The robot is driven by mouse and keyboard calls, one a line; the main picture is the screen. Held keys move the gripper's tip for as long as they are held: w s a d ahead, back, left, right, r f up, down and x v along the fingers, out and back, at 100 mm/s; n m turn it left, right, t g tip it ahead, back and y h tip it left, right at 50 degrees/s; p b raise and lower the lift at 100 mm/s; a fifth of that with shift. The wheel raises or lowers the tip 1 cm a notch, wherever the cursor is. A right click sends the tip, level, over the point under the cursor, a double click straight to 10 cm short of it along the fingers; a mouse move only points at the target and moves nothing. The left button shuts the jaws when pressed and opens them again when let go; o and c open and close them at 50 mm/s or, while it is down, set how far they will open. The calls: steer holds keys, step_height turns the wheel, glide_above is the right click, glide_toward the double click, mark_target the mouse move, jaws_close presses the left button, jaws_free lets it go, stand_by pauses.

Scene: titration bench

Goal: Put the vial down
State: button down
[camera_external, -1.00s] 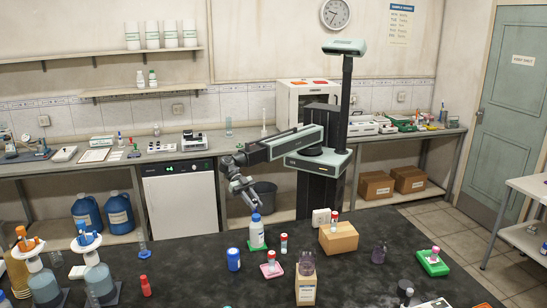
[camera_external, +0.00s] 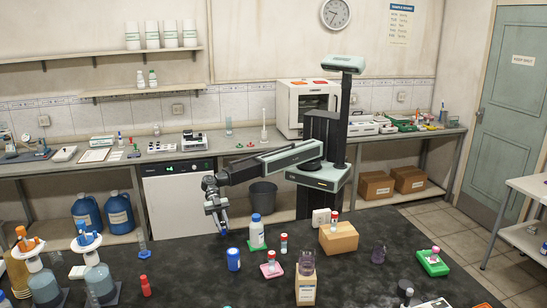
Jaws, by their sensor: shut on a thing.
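My gripper (camera_external: 221,228) is at the end of my arm, which reaches left over the back edge of the dark bench. It points down and is shut on the vial. The vial shows only as a small bluish patch between the fingers, and most of it is hidden or too small to make out. The gripper is left of the white bottle with the blue cap (camera_external: 256,233) and above and behind the blue jar (camera_external: 233,260). I cannot tell whether the vial touches the bench top (camera_external: 190,262).
The white bottle stands on a green pad. A red bottle (camera_external: 145,286) stands front left.

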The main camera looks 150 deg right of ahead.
steer(key=w, duration=0.5)
steer(key=shift+d+f, duration=0.15)
steer(key=shift+f, duration=0.1)
steer(key=f+b, duration=0.2)
steer(key=b, duration=0.1)
steer(key=f+b, duration=0.1)
steer(key=f, duration=0.1)
steer(key=shift+w, duration=0.35)
steer(key=c, duration=1.2)
jaws_free()
steer(key=shift+r, duration=0.2)
steer(key=p+v, duration=0.5)
steer(key=v, duration=0.7)
